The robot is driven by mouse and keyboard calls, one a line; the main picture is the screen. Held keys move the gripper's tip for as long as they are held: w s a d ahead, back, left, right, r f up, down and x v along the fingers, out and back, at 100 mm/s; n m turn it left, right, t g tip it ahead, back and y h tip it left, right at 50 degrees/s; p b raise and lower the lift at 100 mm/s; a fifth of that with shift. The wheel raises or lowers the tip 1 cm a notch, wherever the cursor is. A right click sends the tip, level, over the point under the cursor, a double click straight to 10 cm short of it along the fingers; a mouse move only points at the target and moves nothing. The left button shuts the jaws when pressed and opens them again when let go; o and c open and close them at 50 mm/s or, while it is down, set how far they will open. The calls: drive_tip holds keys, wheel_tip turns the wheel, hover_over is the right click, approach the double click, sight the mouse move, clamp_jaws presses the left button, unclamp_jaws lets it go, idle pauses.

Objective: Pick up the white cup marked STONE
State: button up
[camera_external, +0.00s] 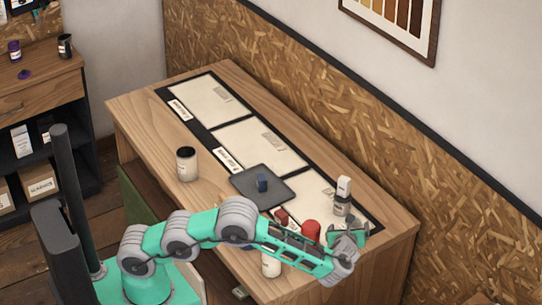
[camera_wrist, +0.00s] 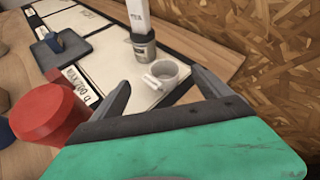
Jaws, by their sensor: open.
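A small pale cup (camera_wrist: 167,70) with a short light piece on its near side stands on the cream panel in the wrist view. I cannot read any marking on it. My gripper (camera_wrist: 160,78) is open, its fingers on either side of the cup's place in the picture, with nothing held. In the external view my gripper (camera_external: 348,237) is low over the right end of the table, and the cup is hard to make out there. A white container with a dark top (camera_external: 187,165) stands at the table's left; no mark on it is readable.
A white-topped bottle with a grey base (camera_wrist: 140,30) stands right behind the cup; the bottle also shows in the external view (camera_external: 343,190). A red round object (camera_wrist: 48,112) is close to the left finger. A dark tray (camera_external: 250,192) holds a small blue item.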

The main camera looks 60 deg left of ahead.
sight(357, 223)
drive_tip(key=f, duration=0.1)
drive_tip(key=f+m, duration=0.1)
drive_tip(key=f, duration=0.1)
drive_tip(key=shift+w+d+m+y, duration=0.1)
drive_tip(key=shift+d+m+y, duration=0.15)
drive_tip(key=shift+m+y, duration=0.15)
drive_tip(key=p+x, duration=0.1)
drive_tip(key=x, duration=0.6)
drive_tip(key=shift+w+a+p, duration=0.3)
drive_tip(key=shift+w+p, duration=0.05)
drive_tip(key=shift+p, duration=0.05)
drive_tip(key=c, duration=1.4)
